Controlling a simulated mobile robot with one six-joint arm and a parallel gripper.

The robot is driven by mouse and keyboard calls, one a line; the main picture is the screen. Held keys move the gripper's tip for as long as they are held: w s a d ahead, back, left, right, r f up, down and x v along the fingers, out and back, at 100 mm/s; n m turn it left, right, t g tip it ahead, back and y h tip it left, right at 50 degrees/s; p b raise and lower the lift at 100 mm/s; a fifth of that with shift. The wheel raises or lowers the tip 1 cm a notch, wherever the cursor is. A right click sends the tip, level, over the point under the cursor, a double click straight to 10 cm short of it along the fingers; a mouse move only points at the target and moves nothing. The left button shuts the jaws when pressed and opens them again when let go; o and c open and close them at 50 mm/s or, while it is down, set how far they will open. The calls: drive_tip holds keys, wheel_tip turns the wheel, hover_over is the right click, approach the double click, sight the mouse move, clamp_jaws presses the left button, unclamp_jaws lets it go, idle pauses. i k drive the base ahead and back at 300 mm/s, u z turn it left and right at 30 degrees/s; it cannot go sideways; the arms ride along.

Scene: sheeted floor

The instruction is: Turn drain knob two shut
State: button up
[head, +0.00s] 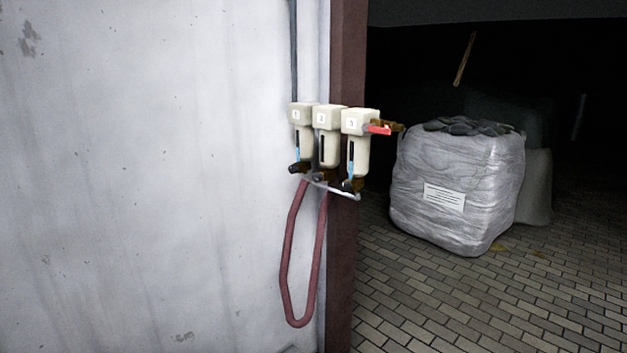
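Three cream filter units hang side by side on the wall near its right edge. The left unit (301,127), the middle unit (328,140) and the right unit (358,150) carry small labels; the middle one's number is too small to read. A dark knob (318,177) sits under the middle unit, partly hidden, and I cannot tell its turn position. Dark knobs also sit under the left unit (298,168) and the right unit (350,186). A red lever (379,128) is at the right unit's top. My gripper is not in view.
A dark red hose (288,255) loops down below the units. A brown post (342,270) stands behind them. A wrapped bulk bag (455,185) stands on the paved floor (430,310) at right. The floor in front of it looks clear.

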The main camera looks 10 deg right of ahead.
sight(316, 178)
drive_tip(key=u, duration=0.15)
drive_tip(key=k, duration=0.6)
drive_tip(key=u, duration=0.55)
drive_tip(key=k, duration=0.75)
drive_tip(key=u, duration=0.35)
drive_tip(key=i, duration=0.75)
drive_tip(key=u, duration=0.65)
drive_tip(key=i, duration=1.25)
drive_tip(key=u, duration=0.5)
